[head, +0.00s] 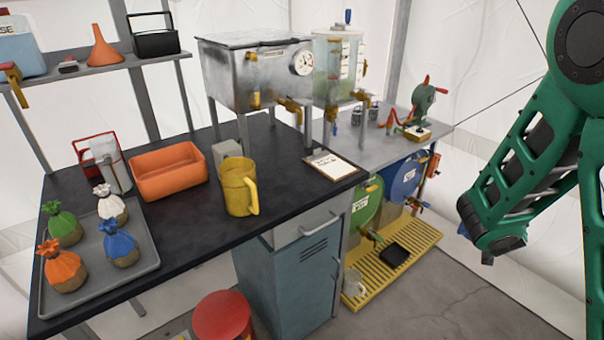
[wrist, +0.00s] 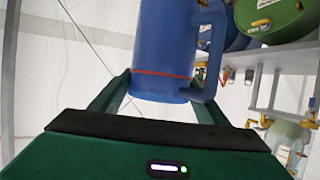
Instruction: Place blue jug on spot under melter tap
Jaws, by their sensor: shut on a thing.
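The blue jug (wrist: 165,45) fills the upper middle of the wrist view, its handle at its right side and a red line around it. My gripper (wrist: 158,88) is shut on the jug, with a green finger at each side. In the head view my green arm is at the right, and neither the gripper nor the jug shows. A metal tank with a dial (head: 260,75), which looks like the melter, stands on legs on the dark counter (head: 205,230). Its brass tap (head: 290,108) is at the front. I cannot make out a marked spot under it.
A yellow jug (head: 237,188) stands on the counter in front of the tank. An orange bin (head: 168,170) and a tray (head: 150,262) with several tied sacks are to the left. A clear tank (head: 340,65) stands right of the metal one. A clipboard (head: 333,167) lies near the counter's right edge.

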